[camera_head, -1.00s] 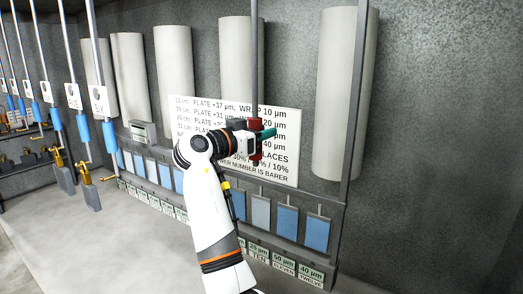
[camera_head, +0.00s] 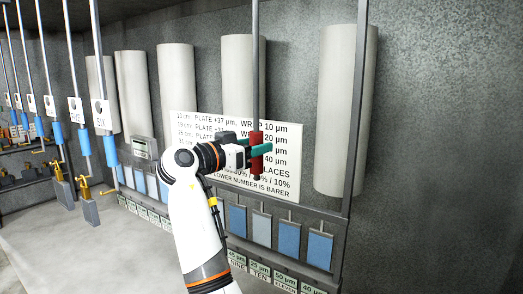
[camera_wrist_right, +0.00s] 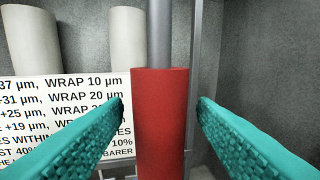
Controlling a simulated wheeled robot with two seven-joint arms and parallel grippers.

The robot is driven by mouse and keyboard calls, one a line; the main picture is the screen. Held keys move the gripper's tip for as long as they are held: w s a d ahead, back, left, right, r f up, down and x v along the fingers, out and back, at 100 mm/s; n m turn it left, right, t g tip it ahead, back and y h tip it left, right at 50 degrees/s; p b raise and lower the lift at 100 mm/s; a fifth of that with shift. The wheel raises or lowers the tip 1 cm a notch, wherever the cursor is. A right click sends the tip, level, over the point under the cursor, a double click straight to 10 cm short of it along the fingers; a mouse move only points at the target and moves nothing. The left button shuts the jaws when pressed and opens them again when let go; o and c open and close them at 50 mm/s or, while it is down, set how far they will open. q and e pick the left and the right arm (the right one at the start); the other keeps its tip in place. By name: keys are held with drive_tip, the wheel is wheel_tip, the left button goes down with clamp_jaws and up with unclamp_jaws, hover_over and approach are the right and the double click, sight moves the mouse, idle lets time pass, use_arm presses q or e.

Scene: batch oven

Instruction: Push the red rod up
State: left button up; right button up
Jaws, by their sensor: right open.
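The red rod (camera_head: 257,138) is a thick upright red sleeve around a thin grey vertical pole, in front of the printed sign. It also shows large in the middle of the right wrist view (camera_wrist_right: 160,120). My right gripper (camera_head: 261,154) is at the rod, with its teal fingers spread. In the right wrist view, one finger is on each side of the rod (camera_wrist_right: 160,108), with a visible gap on both sides. The fingers hide part of the rod's middle in the head view. My left gripper is not in view.
The white sign (camera_head: 285,190) is behind the rod. Pale cylinders line the back wall, one (camera_head: 345,110) at right. A grey frame post (camera_head: 354,120) stands right of the rod. Blue plates (camera_head: 290,240) hang below. Other poles with blue sleeves (camera_head: 110,150) stand at left.

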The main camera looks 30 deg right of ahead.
drive_tip(key=s+a+b, duration=0.1)
drive_tip(key=a+b, duration=0.2)
drive_tip(key=a, duration=0.6)
drive_tip(key=shift+s, duration=0.4)
